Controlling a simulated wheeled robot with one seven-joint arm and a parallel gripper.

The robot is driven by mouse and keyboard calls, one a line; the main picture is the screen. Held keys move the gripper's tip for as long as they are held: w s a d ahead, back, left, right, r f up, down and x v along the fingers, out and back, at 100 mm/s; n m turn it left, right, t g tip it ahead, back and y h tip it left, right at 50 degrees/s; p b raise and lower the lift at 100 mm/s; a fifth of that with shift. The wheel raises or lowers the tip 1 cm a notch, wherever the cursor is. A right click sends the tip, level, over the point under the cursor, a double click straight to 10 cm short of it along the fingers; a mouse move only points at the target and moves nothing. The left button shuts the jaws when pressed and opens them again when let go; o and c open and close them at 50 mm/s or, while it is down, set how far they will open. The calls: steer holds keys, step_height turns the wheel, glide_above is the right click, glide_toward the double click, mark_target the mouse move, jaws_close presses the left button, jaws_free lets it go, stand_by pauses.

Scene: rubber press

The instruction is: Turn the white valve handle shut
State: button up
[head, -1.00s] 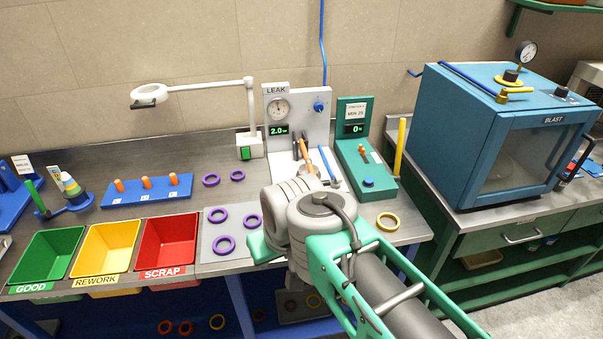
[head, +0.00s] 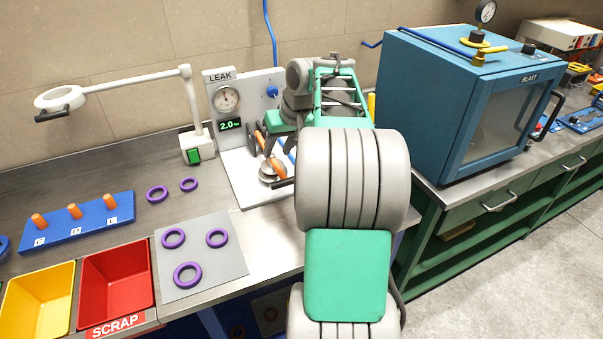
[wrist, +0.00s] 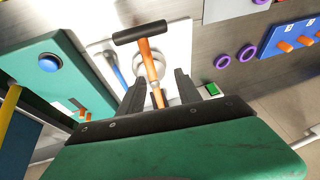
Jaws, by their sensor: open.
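I cannot pick out a white valve handle in either view. The white leak tester (head: 226,75) stands on the bench behind my arm, with a round gauge, a green display and a blue knob (head: 272,91). My gripper (wrist: 160,88) is open over its white base plate. An orange lever with a black crossbar (wrist: 140,33) shows between and beyond the fingers in the wrist view; I cannot tell whether they touch it. A blue rod (wrist: 118,68) lies beside it. In the head view, my gripper (head: 258,142) is partly hidden by my arm, close to the orange lever (head: 276,165).
Purple rings (head: 188,274) lie on a grey mat on the left. A white lamp (head: 120,82) arches behind. A blue blast cabinet (head: 425,110) stands to the right.

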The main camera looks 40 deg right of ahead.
steer(key=s+d+f, duration=0.2)
steer(key=d+f, duration=0.3)
steer(key=d, duration=0.6)
steer(key=shift+m, duration=0.4)
steer(key=x, duration=0.7)
steer(key=shift+w+a+r+b, duration=0.15)
steer(key=shift+a+b, duration=0.1)
steer(key=shift+b, duration=0.1)
jaws_close()
